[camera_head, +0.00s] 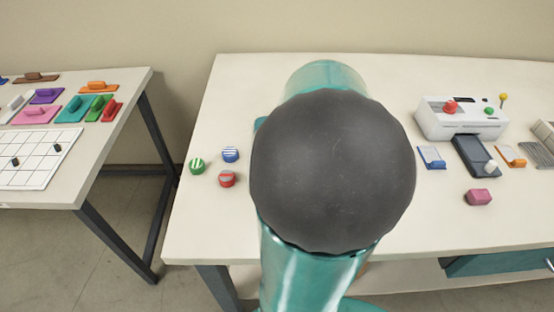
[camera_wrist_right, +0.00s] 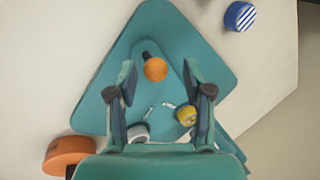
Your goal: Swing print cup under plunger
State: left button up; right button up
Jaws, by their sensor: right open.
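In the right wrist view a teal triangular plate (camera_wrist_right: 168,30) lies below my right gripper (camera_wrist_right: 163,85). A smaller teal piece on it carries an orange ball knob (camera_wrist_right: 155,69) on a dark stem. A yellow round part (camera_wrist_right: 186,115) and a white-and-grey round part (camera_wrist_right: 138,132) show lower down. My right gripper is open, its fingers on either side of the orange knob and not visibly touching it. I cannot tell for sure which part is the print cup or the plunger. In the head view my own arm hides this area. My left gripper is not in view.
Striped green (camera_head: 196,166), blue (camera_head: 230,155) and red (camera_head: 227,179) caps stand on the table (camera_head: 225,105) left of my arm. A white machine (camera_head: 461,117) and a pink block (camera_head: 479,197) are at right. An orange disc (camera_wrist_right: 68,154) shows at lower left in the wrist view.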

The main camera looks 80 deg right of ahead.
jog(key=v, duration=0.6)
jog(key=shift+r, duration=0.35)
jog(key=shift+a, duration=0.15)
